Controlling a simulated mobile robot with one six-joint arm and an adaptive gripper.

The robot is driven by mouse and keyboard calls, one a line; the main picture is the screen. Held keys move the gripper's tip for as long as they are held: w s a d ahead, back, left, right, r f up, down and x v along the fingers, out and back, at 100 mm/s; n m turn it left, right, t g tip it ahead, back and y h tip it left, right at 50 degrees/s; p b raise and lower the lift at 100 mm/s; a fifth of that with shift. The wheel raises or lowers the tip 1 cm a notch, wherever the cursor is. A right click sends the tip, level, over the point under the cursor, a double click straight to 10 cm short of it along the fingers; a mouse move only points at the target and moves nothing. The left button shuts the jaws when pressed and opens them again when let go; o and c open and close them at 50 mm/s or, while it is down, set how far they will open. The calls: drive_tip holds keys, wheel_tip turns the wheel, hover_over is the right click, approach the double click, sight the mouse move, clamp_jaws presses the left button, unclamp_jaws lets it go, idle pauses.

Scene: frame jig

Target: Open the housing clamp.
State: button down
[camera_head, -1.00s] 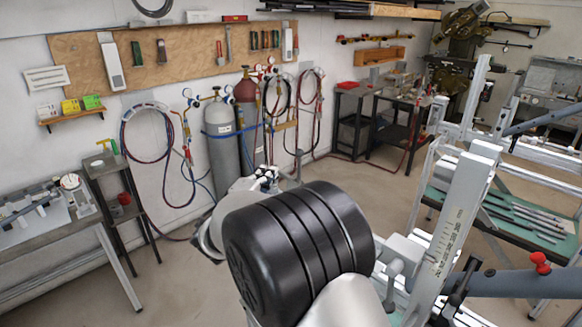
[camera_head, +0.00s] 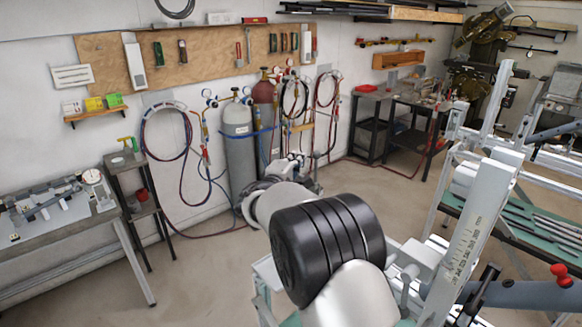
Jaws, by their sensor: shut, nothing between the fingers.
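My gripper (camera_head: 290,164) shows small at the far end of my arm, beyond the black joint cover. Its fingers look closed, with nothing seen between them, and it is in front of the gas cylinders. It is well apart from the frame jig (camera_head: 478,215), whose light metal upright with a printed scale stands at the right. A red knob (camera_head: 562,274) sits by a blue-grey tube (camera_head: 520,295) on the jig. A black handle (camera_head: 487,282) stands left of it. I cannot tell which of these parts belongs to the housing clamp. My arm hides the jig's lower left part.
A green-topped table (camera_head: 535,238) with dark rods stands behind the jig. Grey and red gas cylinders (camera_head: 238,150) with hoses stand by the wall. A workbench (camera_head: 60,226) is at the left. The floor (camera_head: 205,270) between bench and arm is clear.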

sight(316, 168)
drive_tip(key=shift+s+d+b, duration=0.3)
drive_tip(key=shift+s+d, duration=0.95)
drive_tip(key=shift+s, duration=0.2)
drive_tip(key=shift+f, duration=0.1)
